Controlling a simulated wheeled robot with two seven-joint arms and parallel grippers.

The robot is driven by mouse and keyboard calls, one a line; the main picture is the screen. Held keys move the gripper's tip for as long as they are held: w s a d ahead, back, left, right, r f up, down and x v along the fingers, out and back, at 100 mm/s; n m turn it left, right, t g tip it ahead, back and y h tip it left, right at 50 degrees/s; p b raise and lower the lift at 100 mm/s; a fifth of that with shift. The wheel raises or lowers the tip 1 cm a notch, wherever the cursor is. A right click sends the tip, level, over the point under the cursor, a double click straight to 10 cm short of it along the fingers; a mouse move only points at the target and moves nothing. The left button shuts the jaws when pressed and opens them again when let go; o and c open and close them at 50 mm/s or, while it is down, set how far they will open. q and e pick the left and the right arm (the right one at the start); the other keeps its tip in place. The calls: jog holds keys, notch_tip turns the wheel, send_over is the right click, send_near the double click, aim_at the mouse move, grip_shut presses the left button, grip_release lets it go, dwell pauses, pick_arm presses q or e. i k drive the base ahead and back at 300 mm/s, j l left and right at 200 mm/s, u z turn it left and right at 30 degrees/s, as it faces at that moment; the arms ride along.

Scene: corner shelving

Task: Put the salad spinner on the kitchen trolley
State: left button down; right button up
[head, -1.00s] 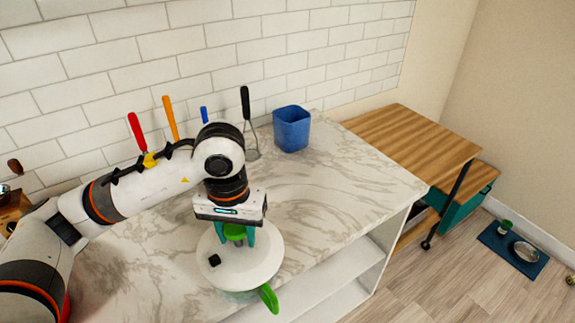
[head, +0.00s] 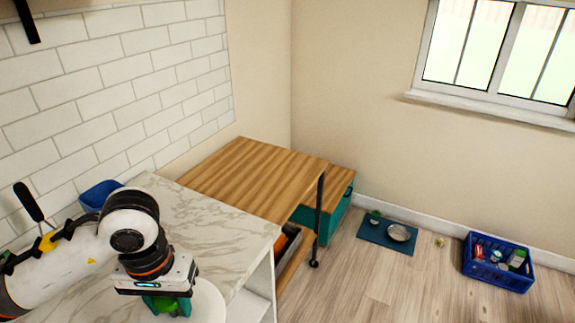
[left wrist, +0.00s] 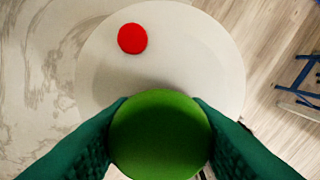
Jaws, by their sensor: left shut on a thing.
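The salad spinner has a round white lid (head: 208,302) with a green knob, low in the head view and partly cut off by the bottom edge. My left gripper (head: 166,302) points down and is shut on the green knob. In the left wrist view the two dark green fingers press on both sides of the knob (left wrist: 160,135), and the lid (left wrist: 195,60) with a red button spreads behind it. I cannot tell how high the spinner is above the counter. The kitchen trolley (head: 250,175) has a bare wooden top and stands beyond the counter. My right gripper is out of view.
The marble counter (head: 225,215) ends just before the trolley. A teal box (head: 333,215), a blue mat (head: 385,237) and a blue crate (head: 498,262) are near the far wall.

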aim_at(256, 176)
jog(key=i+l+z, duration=0.35)
jog(key=i, duration=0.4)
jog(key=i+z, duration=0.3)
jog(key=i, duration=0.45)
jog(key=i+u, duration=0.35)
jog(key=i+l+u, duration=0.3)
jog(key=i, duration=0.15)
jog(key=i+l+u, duration=0.55)
jog(key=u, duration=0.2)
jog(key=i+l+u, duration=0.25)
jog(key=u, duration=0.15)
jog(key=i+l+u, duration=0.15)
jog(key=l+u, duration=0.25)
jog(key=i+l+u, duration=0.1)
jog(key=l+u, duration=0.3)
jog(key=j, duration=0.15)
